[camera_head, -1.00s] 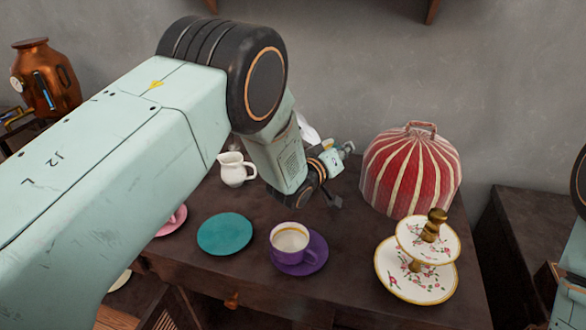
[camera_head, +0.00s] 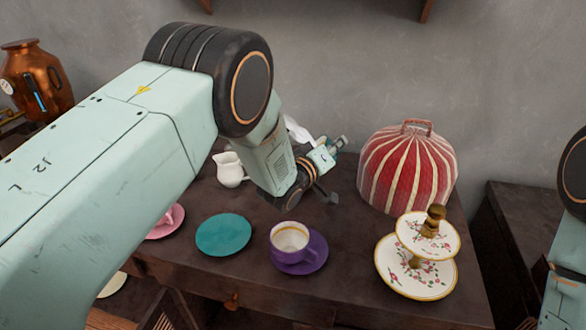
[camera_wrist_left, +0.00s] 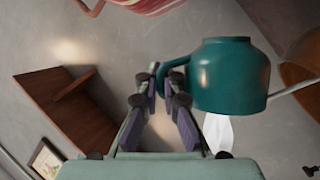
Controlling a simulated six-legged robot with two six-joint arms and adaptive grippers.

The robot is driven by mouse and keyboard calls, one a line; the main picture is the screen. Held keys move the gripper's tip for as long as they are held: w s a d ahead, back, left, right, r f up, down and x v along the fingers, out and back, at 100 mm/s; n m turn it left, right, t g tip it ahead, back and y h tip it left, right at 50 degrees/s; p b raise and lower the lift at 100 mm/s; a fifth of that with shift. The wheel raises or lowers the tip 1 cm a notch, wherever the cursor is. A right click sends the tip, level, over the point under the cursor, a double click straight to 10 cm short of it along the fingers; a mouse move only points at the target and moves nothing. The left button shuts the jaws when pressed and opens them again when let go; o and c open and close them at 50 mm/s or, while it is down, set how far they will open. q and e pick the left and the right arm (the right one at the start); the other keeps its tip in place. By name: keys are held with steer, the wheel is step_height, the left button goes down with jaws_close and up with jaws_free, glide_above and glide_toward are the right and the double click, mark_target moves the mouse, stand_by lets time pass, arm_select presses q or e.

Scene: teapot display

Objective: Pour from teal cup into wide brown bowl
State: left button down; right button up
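The teal cup (camera_wrist_left: 230,75) shows in the left wrist view, with its handle between the fingers of my left gripper (camera_wrist_left: 160,82). The fingers are closed on the handle, and the cup looks tipped in this rotated view. In the head view my left gripper (camera_head: 327,172) is over the back of the table, left of the striped tea cosy; I cannot make out the cup there. I cannot identify the wide brown bowl in the head view; my left arm hides part of the table. A brown curved thing (camera_wrist_left: 301,75) at the wrist view's right edge is unclear. My right gripper is out of view.
A white jug (camera_head: 230,170) stands left of my left wrist. In front are a teal saucer (camera_head: 223,235) and a purple cup (camera_head: 289,240) on a purple saucer (camera_head: 313,262). The striped tea cosy (camera_head: 407,170) and a two-tier floral stand (camera_head: 388,270) are at the right.

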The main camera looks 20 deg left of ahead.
arm_select(q)
steer(key=shift+a, duration=0.5)
steer(key=shift+s+d, duration=0.1)
steer(key=shift+d, duration=0.15)
steer(key=shift+a+f+n+t+b, duration=0.1)
steer(key=shift+a+n+t+b, duration=0.2)
steer(key=shift+a+n, duration=0.1)
steer(key=shift+d+r, duration=0.1)
steer(key=shift+r, duration=0.1)
steer(key=shift+a+n+t+h, duration=0.3)
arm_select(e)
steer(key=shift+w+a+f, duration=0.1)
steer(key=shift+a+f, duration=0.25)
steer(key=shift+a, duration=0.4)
arm_select(q)
steer(key=shift+r, duration=0.2)
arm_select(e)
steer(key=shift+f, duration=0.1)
